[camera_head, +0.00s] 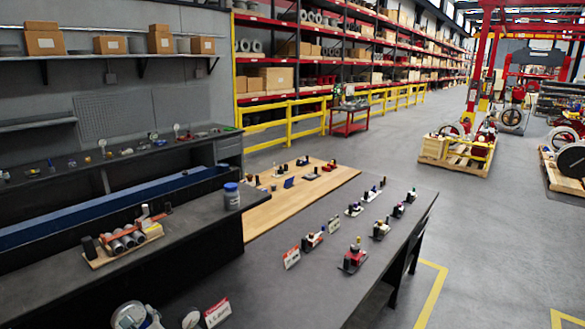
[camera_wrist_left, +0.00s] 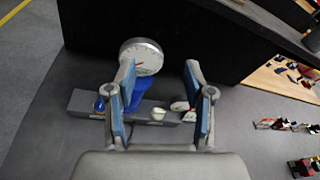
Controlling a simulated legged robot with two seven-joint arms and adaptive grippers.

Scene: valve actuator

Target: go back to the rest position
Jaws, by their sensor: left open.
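My left gripper (camera_wrist_left: 160,72) shows in the left wrist view with its two blue-padded fingers wide apart and nothing held between them. Beyond the fingers is a round white gauge (camera_wrist_left: 146,54) with a blue part (camera_wrist_left: 136,92) below it. A grey bar-shaped base (camera_wrist_left: 84,102) carries a blue knob and a white knob; the fingers hide part of it. The gauge is also cut off at the bottom edge of the head view (camera_head: 131,316). I cannot tell how far the fingers are from it. My right gripper is in neither view.
A dark workbench (camera_head: 270,290) holds several small valve assemblies and signs. A wooden board (camera_head: 255,222) lies behind. On the left are a blue-lidded jar (camera_head: 231,196) and a rack of grey cylinders (camera_head: 124,240). The floor (camera_head: 480,240) at right is open.

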